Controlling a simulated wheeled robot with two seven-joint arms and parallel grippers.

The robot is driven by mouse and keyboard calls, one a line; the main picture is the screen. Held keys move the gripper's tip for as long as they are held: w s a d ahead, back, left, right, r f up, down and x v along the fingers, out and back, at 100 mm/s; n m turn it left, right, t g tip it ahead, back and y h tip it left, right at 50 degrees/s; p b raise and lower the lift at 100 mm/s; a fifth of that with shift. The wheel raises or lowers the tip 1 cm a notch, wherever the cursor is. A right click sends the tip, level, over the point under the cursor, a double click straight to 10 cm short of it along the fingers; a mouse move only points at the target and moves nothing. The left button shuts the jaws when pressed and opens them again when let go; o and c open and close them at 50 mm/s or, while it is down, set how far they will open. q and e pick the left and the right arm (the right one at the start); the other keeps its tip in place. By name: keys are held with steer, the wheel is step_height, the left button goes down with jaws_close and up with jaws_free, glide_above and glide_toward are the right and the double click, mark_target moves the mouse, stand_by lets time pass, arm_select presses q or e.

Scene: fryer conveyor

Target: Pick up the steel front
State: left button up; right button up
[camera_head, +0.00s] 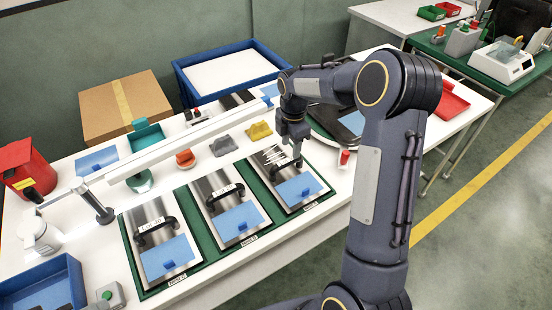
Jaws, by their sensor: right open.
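Three steel fronts lie in a row on green mats on the white table, each with a blue patch on its near part. The left steel front (141,218) and the middle steel front (207,187) show black bar handles and white labels. The right steel front (263,173) lies beneath my right gripper (297,162), which points down over its upper part. The gripper is open, with nothing seen between its fingers. Its fingers are small in view and partly cover that front's handle, so I cannot tell whether they touch it. My left gripper is not in view.
Behind the fronts are a grey block (224,146), a yellow block (259,131) and a red round piece (185,158). A long white lamp bar (190,136) spans above the table. A cardboard box (100,110) and a blue bin (190,88) stand behind.

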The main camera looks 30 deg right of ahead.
mark_target(287, 160)
steer(key=shift+n, duration=0.3)
steer(key=f, duration=0.2)
steer(key=f+p, duration=0.1)
steer(key=f, duration=0.2)
steer(key=w+f+p, duration=0.1)
steer(key=f, duration=0.2)
steer(key=shift+a+f, duration=0.2)
steer(key=shift+a, duration=0.05)
jaws_close()
steer(key=shift+w+r, duration=0.1)
